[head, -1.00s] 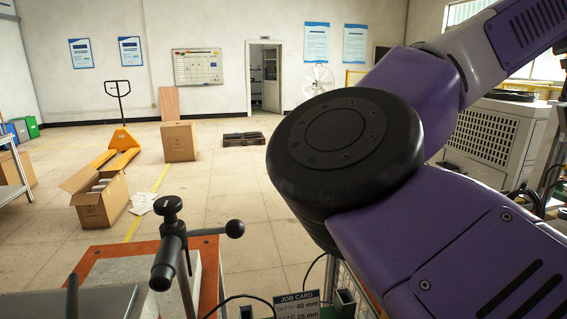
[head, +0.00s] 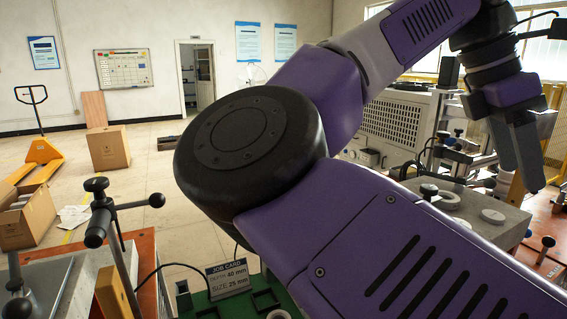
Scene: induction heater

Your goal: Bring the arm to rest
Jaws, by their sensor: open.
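My arm, purple with a black round elbow joint, fills the middle of the head view. It rises to the upper right and bends down at the wrist. My gripper (head: 528,168) is at the right edge of the view, pointing down with its grey fingers. It is open, and I see nothing held in it. It hangs in front of a grey block-like bench (head: 503,232); its height above that surface cannot be told.
Rings (head: 492,216) lie on the grey bench. A job card (head: 229,278) stands by a green tray (head: 238,306) at the front. A clamp stand (head: 98,215) is at the left. A beige machine (head: 392,125) stands behind my arm. Open floor lies at the back left.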

